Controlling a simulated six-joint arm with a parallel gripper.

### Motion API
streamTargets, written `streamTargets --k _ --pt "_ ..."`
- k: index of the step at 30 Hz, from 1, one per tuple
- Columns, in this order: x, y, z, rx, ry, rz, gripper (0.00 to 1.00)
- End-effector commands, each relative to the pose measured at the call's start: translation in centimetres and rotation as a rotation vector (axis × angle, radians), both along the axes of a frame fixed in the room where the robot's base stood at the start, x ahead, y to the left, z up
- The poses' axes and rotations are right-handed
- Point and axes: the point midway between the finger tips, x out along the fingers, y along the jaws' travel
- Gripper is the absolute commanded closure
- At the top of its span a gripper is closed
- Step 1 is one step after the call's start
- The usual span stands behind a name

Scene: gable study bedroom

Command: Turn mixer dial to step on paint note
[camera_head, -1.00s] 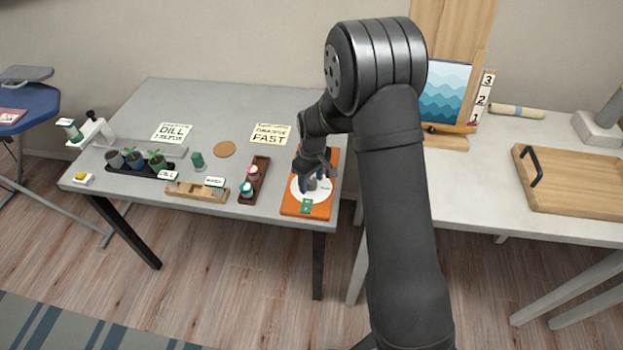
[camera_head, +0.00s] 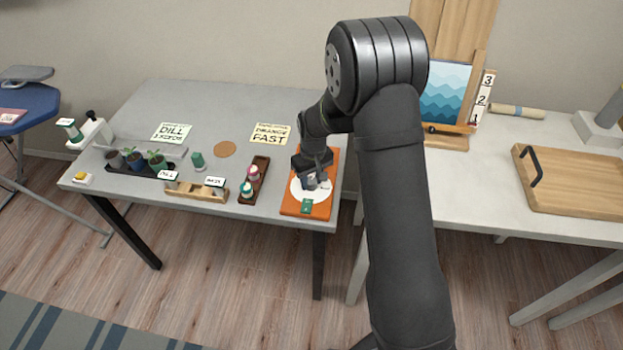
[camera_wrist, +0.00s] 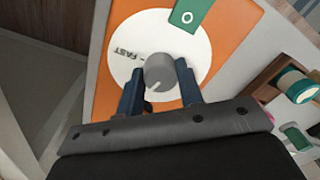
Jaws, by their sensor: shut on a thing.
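The mixer is an orange board (camera_head: 322,210) with a white disc at the near right corner of the grey table; it fills much of the wrist view (camera_wrist: 238,50). Its grey round dial (camera_wrist: 160,70) carries a pale pointer line, directed toward the lower left in the wrist view. The word FAST (camera_wrist: 126,52) is printed on the disc, left of the dial in that view; other markings are hidden. My gripper (camera_wrist: 160,85) is shut on the dial, one blue finger on each side; it also shows in the head view (camera_head: 315,180). The paint note (camera_head: 270,134) reads "ORANGE FAST", its top line small.
A brown rack (camera_head: 254,180) with small capped pots stands just left of the mixer. A wooden label holder (camera_head: 196,191), a black plant tray (camera_head: 140,167), a cork disc (camera_head: 224,149) and a "DILL" note (camera_head: 172,132) lie further left. The table's back left is clear.

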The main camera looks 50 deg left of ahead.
Motion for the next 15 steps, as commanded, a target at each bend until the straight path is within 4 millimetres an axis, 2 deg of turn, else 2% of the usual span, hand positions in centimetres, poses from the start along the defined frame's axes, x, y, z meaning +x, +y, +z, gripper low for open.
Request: streamTargets --k 15 --pt "-0.1 -0.06 0.01 -0.001 0.0 -0.489 0.89"
